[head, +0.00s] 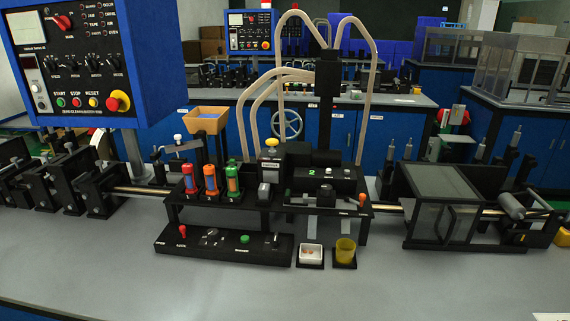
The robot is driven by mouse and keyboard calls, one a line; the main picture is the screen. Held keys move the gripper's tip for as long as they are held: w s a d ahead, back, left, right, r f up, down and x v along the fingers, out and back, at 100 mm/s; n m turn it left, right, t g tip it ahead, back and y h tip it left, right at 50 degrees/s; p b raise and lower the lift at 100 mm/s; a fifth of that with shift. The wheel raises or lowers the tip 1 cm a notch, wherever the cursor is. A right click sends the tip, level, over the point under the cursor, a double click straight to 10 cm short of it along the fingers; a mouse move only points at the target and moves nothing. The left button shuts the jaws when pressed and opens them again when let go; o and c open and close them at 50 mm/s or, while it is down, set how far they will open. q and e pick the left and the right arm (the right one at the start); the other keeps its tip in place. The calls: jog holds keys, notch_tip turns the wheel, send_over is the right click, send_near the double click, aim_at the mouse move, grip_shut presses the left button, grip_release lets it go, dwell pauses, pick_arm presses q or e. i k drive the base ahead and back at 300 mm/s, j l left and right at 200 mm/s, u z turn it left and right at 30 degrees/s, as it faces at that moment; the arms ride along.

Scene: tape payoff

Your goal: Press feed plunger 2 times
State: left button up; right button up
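A plunger with a yellow knob (271,143) stands upright on top of a black block near the middle of the machine. A white label (268,155) sits just below it, too small to read. This looks like the feed plunger, though I cannot confirm it from lettering. The knob appears raised, with nothing touching it. Neither of my grippers shows in the head view.
Three coloured cylinders (210,178) stand left of the plunger. A blue control box (85,65) overhangs the left. The grey front table (440,285) is clear.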

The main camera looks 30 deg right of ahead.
aim_at(272, 141)
jog(key=z, duration=1)
